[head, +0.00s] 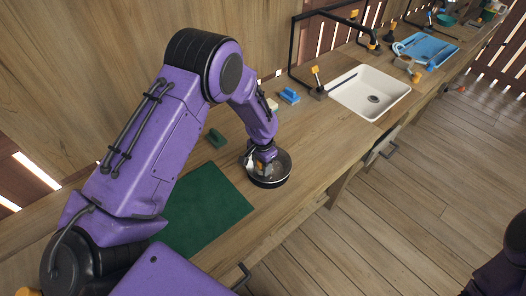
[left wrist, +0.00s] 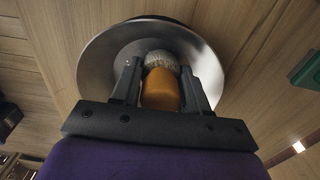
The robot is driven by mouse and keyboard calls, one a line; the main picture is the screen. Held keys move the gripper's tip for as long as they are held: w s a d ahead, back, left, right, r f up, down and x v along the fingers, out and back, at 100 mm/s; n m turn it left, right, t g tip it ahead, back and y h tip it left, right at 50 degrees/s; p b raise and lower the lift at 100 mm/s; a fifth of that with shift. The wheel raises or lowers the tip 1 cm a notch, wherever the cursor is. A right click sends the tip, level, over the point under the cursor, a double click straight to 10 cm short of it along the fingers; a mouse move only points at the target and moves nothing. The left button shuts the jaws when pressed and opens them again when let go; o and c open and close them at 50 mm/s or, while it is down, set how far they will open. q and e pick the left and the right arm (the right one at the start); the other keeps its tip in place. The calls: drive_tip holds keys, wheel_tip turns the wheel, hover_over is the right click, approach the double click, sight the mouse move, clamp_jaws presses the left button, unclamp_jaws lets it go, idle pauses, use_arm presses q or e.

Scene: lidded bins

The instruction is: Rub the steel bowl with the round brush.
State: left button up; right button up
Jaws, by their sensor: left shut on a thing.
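The steel bowl (head: 278,177) stands on the wooden counter under my left gripper. In the left wrist view the bowl (left wrist: 205,65) fills the space behind the fingers, its inside facing me. My left gripper (head: 264,166) is inside or just above the bowl's rim; in the left wrist view the gripper (left wrist: 160,85) is shut on the orange handle of the round brush (left wrist: 162,90). The brush's pale grey bristle head points into the bowl. I cannot tell for sure whether the bristles touch the steel. My right gripper does not show.
A green mat (head: 212,208) lies left of the bowl, with a green block (head: 216,138) behind it. A blue brush-like thing (head: 289,95) lies near the wall. A white sink (head: 392,101) and a blue tray (head: 428,48) are farther along. Clear counter lies right of the bowl.

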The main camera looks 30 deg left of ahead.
use_arm(q)
drive_tip(key=shift+w+d+r+p, duration=0.15)
drive_tip(key=shift+r, duration=0.3)
drive_tip(key=shift+w+d+r+p, duration=0.1)
drive_tip(key=shift+w+r+p, duration=0.05)
drive_tip(key=shift+r, duration=0.25)
drive_tip(key=shift+w+d+r+p, duration=0.1)
drive_tip(key=shift+d+r+p, duration=0.1)
drive_tip(key=shift+r+p, duration=0.4)
drive_tip(key=shift+w+d+r+p, duration=0.1)
drive_tip(key=shift+d+r+p, duration=0.1)
drive_tip(key=shift+r+p, duration=0.35)
drive_tip(key=shift+s+a+r+p, duration=0.1)
drive_tip(key=shift+s+r+p, duration=0.05)
drive_tip(key=shift+r+p, duration=1.05)
drive_tip(key=shift+r, duration=0.15)
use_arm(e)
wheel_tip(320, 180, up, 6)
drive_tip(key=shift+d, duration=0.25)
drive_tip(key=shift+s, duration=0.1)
